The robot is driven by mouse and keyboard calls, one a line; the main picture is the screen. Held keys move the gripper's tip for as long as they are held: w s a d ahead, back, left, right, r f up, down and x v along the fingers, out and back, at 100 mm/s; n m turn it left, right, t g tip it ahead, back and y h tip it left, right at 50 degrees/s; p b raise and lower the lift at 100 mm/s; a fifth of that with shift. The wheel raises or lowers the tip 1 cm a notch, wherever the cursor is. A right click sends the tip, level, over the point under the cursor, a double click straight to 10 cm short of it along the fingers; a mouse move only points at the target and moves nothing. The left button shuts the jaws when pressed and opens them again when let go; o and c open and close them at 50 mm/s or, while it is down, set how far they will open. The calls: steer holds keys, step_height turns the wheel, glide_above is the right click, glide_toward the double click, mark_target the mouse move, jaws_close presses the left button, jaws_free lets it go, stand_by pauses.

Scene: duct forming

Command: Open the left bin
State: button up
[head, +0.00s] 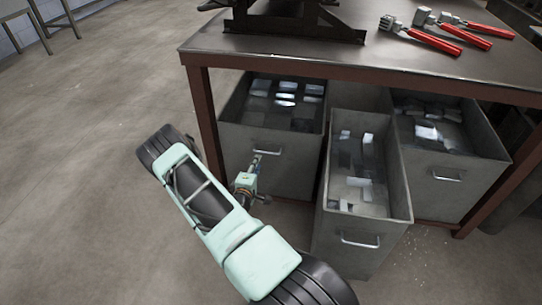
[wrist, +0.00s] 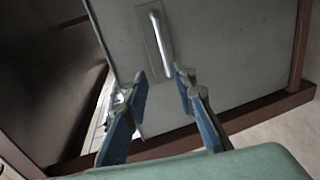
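The left bin (head: 284,165) is a grey metal box under the table's left end, with shiny metal pieces inside. Its front face (wrist: 225,60) fills much of the wrist view. Its silver handle (wrist: 161,44) shows there just beyond the fingertips, and in the head view (head: 267,152) it is just above my gripper. My gripper (wrist: 160,78) is open, its two blue fingers apart with nothing between them. The handle lies ahead of the gap. I cannot tell whether a fingertip touches it. In the head view my gripper (head: 256,162) is small and partly hidden by my wrist.
The middle bin (head: 325,235) stands pulled forward of the table, right of my arm. The right bin (head: 475,182) sits under the table's right side. A brown table leg (head: 206,125) stands left of the left bin. Red-handled tools (head: 436,40) lie on the table (head: 290,52).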

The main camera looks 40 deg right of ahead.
mark_target(264, 152)
steer(key=b+x, duration=0.1)
steer(key=x, duration=0.2)
steer(key=b+x, duration=0.1)
steer(key=x, duration=0.3)
steer(key=b+x, duration=0.1)
steer(key=x, duration=0.2)
steer(key=shift+d+f+b, duration=0.35)
steer(key=shift+f+b, duration=0.05)
steer(key=shift+f, duration=0.05)
jaws_close()
